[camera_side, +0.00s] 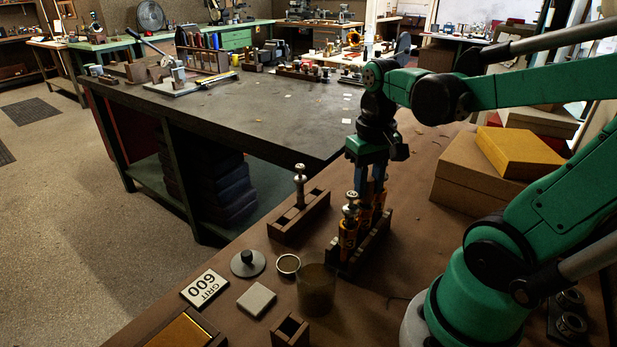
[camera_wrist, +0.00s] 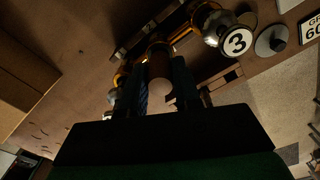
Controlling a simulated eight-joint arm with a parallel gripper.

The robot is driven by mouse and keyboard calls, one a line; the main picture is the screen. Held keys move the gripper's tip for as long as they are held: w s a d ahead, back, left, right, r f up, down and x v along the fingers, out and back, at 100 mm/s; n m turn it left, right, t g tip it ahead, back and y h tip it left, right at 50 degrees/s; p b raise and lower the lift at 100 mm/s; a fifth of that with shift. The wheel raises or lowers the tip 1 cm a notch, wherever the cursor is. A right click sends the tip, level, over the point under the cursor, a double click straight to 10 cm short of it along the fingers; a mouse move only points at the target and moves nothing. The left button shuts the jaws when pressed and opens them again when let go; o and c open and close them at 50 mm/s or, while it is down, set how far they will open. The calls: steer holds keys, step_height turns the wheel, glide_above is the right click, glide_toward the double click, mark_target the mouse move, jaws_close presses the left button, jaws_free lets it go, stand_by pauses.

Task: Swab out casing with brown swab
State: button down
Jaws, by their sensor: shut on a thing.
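The brown swab (camera_wrist: 160,68) shows in the wrist view as a brown cylinder between my two blue fingers. My gripper (camera_side: 368,190) is shut on it and points down over the dark rack (camera_side: 372,248). The wrist view shows a cap marked 3 (camera_wrist: 236,41). The swab's far end lies close to a brass casing (camera_wrist: 157,46); I cannot tell whether it is inside. In the side view the fingers mostly hide the swab.
A second wooden rack (camera_side: 283,232) holds one silver valve (camera_side: 300,180). Boxes (camera_side: 484,172) stand right.

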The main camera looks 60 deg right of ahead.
steer(key=shift+r, duration=0.15)
step_height(320, 180, up, 11)
steer(key=shift+r, duration=0.2)
stand_by(5.2)
steer(key=w+a+f+n, duration=0.2)
steer(key=w+a+n, duration=0.1)
steer(key=w+a, duration=0.2)
steer(key=w+a+f+n, duration=0.2)
steer(key=w+a, duration=0.3)
steer(key=w, duration=0.4)
steer(key=shift+f+n, duration=0.4)
steer(key=shift+f, duration=0.45)
